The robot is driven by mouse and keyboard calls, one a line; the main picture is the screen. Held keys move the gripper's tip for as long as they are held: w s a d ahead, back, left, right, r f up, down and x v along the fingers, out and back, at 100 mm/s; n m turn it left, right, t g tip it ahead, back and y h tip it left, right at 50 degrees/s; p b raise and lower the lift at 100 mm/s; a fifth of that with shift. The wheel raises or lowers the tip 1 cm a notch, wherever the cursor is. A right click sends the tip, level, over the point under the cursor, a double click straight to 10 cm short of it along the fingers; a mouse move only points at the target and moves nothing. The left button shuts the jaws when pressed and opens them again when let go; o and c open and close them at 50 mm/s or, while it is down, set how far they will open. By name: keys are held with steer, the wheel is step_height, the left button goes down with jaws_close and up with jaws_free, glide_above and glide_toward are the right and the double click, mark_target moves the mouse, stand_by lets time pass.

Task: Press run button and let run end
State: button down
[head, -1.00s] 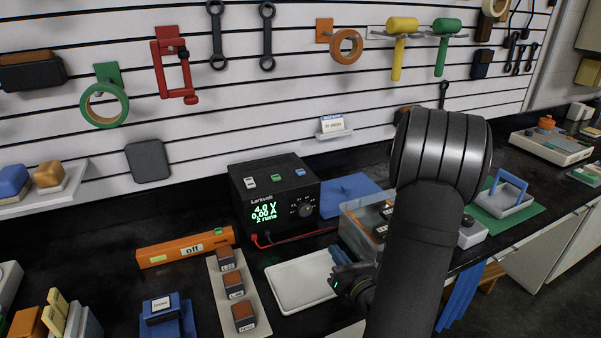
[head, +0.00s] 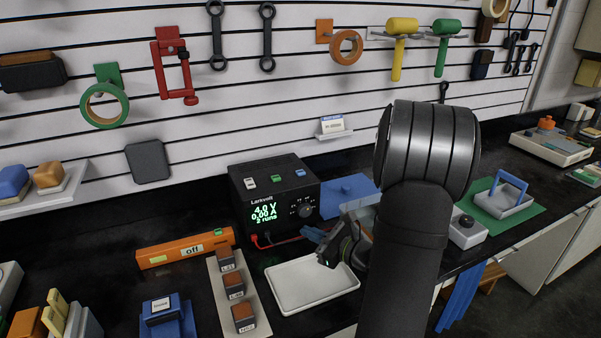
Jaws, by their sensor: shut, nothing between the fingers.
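A black Larkvolt power supply (head: 285,228) stands against the wall. Its lit green display (head: 264,214) reads 4.0 V, 0.00 A and 2 runs. On its top are a white button (head: 250,183), a green button (head: 277,178) and a blue button (head: 300,172); their labels are too small to read, so I cannot tell which is run. My gripper (head: 312,234) is shut and empty, low in front of the supply's right side and above the white tray, apart from the buttons. My arm hides much of the area to its right.
A white tray (head: 285,294) lies before the supply. An orange bar marked "off" (head: 160,255) lies left, beside a strip (head: 216,291) holding several labelled blocks. Red and black leads run from the supply's front. A clear bin is mostly hidden behind my gripper and arm.

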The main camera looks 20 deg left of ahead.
steer(key=w+a+r+n+g+h, duration=0.2)
steer(key=w+a+n+g, duration=0.15)
steer(key=n, duration=0.35)
step_height(320, 180, up, 17)
steer(key=n+t+h, duration=0.4)
steer(key=n+h, duration=0.3)
steer(key=n, duration=0.7)
glide_above(302, 173)
steer(key=shift+s, duration=0.1)
steer(key=shift+f, duration=4.4)
steer(key=shift+f, duration=0.15)
steer(key=shift+f, duration=0.25)
